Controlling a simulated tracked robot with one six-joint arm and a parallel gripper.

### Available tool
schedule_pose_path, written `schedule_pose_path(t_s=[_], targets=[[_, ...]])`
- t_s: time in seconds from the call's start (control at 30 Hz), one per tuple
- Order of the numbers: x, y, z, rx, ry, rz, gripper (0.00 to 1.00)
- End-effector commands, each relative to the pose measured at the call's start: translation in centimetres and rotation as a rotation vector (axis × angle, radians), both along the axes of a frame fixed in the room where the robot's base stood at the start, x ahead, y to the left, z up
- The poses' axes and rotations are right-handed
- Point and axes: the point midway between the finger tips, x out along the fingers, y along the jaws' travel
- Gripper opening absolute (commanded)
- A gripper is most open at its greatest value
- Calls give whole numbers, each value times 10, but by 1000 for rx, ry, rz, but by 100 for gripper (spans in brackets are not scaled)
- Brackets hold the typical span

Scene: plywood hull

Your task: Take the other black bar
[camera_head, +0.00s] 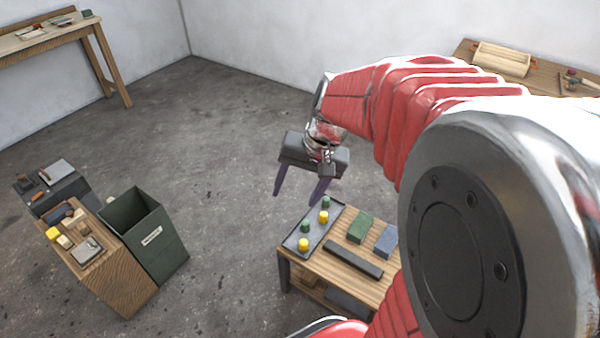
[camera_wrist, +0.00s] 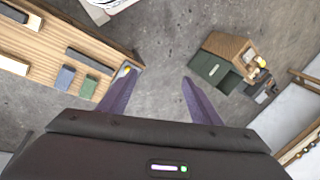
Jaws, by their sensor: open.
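A black bar (camera_head: 352,258) lies on the wooden table (camera_head: 325,268), in front of a green block and a blue block. In the wrist view this bar (camera_wrist: 90,58) lies across the table top at left. A second dark bar (camera_wrist: 18,13) shows at the upper left corner of the wrist view, near the table's far edge. My gripper (camera_head: 296,193) hangs above the floor behind the table, with its purple fingers spread. In the wrist view my gripper (camera_wrist: 158,80) is open, with only floor between the fingers. My arm hides the table's right part in the head view.
A grey tray (camera_head: 324,219) with green and yellow pegs occupies the table's left end. The green block (camera_head: 360,228) and blue block (camera_head: 386,241) stand beside it. A dark green bin (camera_head: 160,252) and wooden cabinet (camera_head: 122,285) stand at left. Floor between is clear.

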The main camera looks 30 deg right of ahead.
Motion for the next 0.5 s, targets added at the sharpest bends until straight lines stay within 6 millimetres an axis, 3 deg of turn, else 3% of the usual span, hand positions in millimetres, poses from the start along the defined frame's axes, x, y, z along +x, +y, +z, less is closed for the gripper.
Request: schedule_pose_path(t_s=[0.5], targets=[[43, -86, -81, 272, 138, -362, 58]])
